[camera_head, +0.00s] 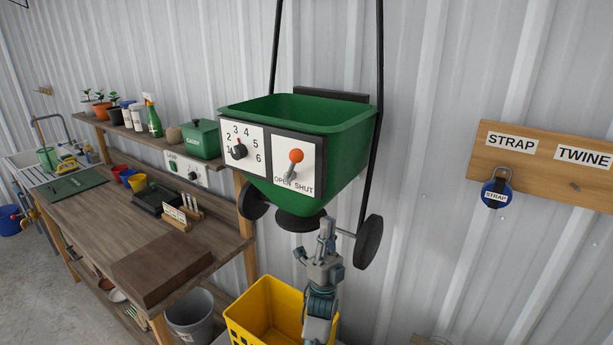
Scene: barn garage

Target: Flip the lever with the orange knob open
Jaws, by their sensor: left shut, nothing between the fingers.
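The lever's orange knob (296,156) is on a white panel on the front of a green spreader hopper (350,125). Its short grey lever (291,173) slants up and slightly right from its base. The words OPEN and SHUT are printed below it, OPEN to the left and SHUT to the right. My left gripper (326,228) is below and to the right of the lever, under the hopper near its right wheel. It is shut and empty, pointing up, apart from the knob. My right gripper is not in view.
A numbered dial (239,150) sits left of the lever panel. The hopper's wheels (368,242) hang below it. A yellow crate (262,315) stands beneath. A wooden workbench (120,215) with several items is at left.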

